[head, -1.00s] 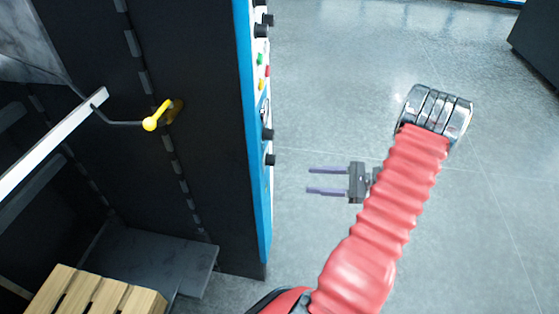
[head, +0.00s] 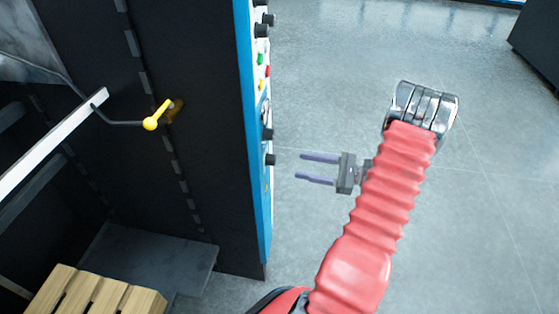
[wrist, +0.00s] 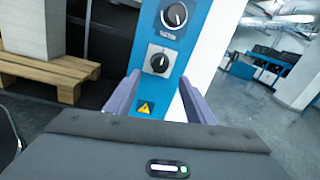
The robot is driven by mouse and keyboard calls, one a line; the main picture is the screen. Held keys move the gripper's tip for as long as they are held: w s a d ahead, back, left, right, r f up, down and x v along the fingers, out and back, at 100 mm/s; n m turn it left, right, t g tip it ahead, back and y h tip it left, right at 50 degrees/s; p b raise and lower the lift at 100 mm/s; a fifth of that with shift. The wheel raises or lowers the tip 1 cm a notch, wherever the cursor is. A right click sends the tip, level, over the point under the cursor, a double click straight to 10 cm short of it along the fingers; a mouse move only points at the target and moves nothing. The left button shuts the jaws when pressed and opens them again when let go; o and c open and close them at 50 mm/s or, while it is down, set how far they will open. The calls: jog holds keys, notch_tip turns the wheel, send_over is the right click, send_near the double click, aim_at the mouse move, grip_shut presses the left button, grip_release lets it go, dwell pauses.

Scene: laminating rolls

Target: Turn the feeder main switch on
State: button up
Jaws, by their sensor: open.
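A blue panel strip (wrist: 200,30) on the machine shows in the wrist view. It carries a black rotary switch (wrist: 158,61) on a square light plate, its white mark near upright. A larger round knob (wrist: 174,14) sits above it, with a label too blurred to read. In the head view the lower knobs (head: 270,160) stick out from the panel's edge, seen side-on. My gripper (head: 299,166) is open and empty, right of the panel, its fingers pointing at it with a gap between. In the wrist view its fingers (wrist: 158,80) frame the area just below the rotary switch.
A yellow warning triangle (wrist: 146,108) is below the switch. Green and red buttons (head: 262,64) sit higher on the panel. A yellow-handled lever (head: 158,115) sticks out from the dark machine side. A wooden pallet (head: 95,293) lies at lower left.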

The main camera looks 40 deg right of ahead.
aim_at(275, 160)
jog(key=x, duration=0.9)
jog(key=shift+w+a, duration=0.25)
jog(key=shift+w, duration=0.05)
jog(key=shift+c, duration=0.5)
jog(key=c, duration=0.9)
jog(key=shift+d, duration=0.25)
jog(key=shift+c, duration=0.3)
jog(key=shift+a, duration=0.1)
